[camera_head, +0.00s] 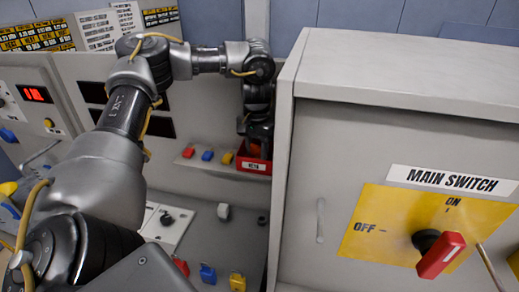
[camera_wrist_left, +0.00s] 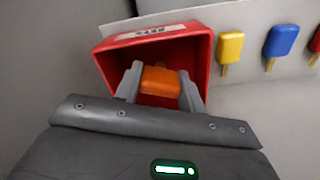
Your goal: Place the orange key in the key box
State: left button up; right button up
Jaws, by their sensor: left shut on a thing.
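The key box is a red open box (camera_head: 253,163) with a white label, mounted at the right end of a shelf on the back panel. In the left wrist view the key box (camera_wrist_left: 205,62) fills the upper middle. My left gripper (camera_wrist_left: 161,88) is shut on the orange key (camera_wrist_left: 160,84), with its fingertips and the key at the box's opening, seen against the red interior. In the head view the gripper (camera_head: 257,146) points down over the box and mostly hides the key. Whether the key touches the box cannot be told. My right gripper is not in view.
Red, blue and yellow keys hang left of the box, including a yellow key (camera_head: 227,158). More coloured pieces stand on the lower console, such as a blue one (camera_head: 208,273). A large grey cabinet (camera_head: 340,130) with a main switch (camera_head: 440,255) stands close on the right.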

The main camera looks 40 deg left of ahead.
pick_arm(q)
jog(key=shift+d+f, duration=0.1)
jog(key=shift+f, duration=0.05)
jog(key=o, duration=0.8)
jog(key=shift+w+f, duration=0.1)
jog(key=shift+w, duration=0.15)
jog(key=shift+c, duration=0.2)
jog(key=shift+o, duration=0.5)
jog(key=shift+s, duration=0.15)
notch_tip(320, 180, up, 12)
jog(key=b, duration=0.2)
jog(key=shift+r, duration=0.2)
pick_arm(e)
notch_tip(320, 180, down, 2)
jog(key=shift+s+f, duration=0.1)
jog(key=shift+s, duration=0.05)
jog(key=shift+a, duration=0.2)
